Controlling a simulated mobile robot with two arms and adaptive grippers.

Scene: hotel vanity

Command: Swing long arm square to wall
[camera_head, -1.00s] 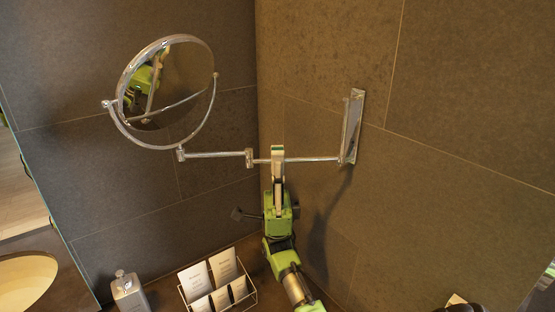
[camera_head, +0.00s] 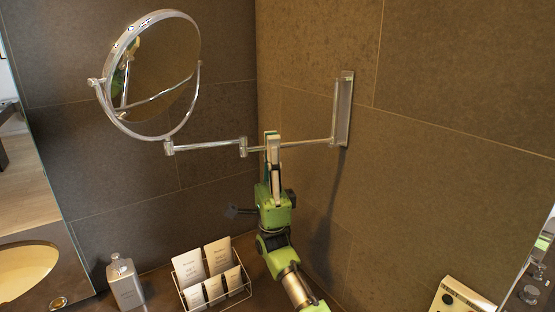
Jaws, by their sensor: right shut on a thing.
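A round chrome mirror (camera_head: 155,75) hangs at the left end of a jointed chrome arm. The long arm (camera_head: 307,143) runs from the wall plate (camera_head: 343,108) on the right wall to an elbow joint (camera_head: 243,147). A second link (camera_head: 205,147) goes on left from the elbow to the mirror's yoke. My right gripper (camera_head: 272,142) reaches up from below and is shut on the long arm, just right of the elbow. Its fingers hide a short piece of the arm. My left gripper is out of view.
A metal bottle (camera_head: 125,283) and a wire rack (camera_head: 247,291) holding several packets (camera_head: 218,257) stand on the counter below. A basin (camera_head: 25,270) is at the far left. A cream box with dark knobs (camera_head: 460,297) is at the lower right. The tiled corner lies behind the arm.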

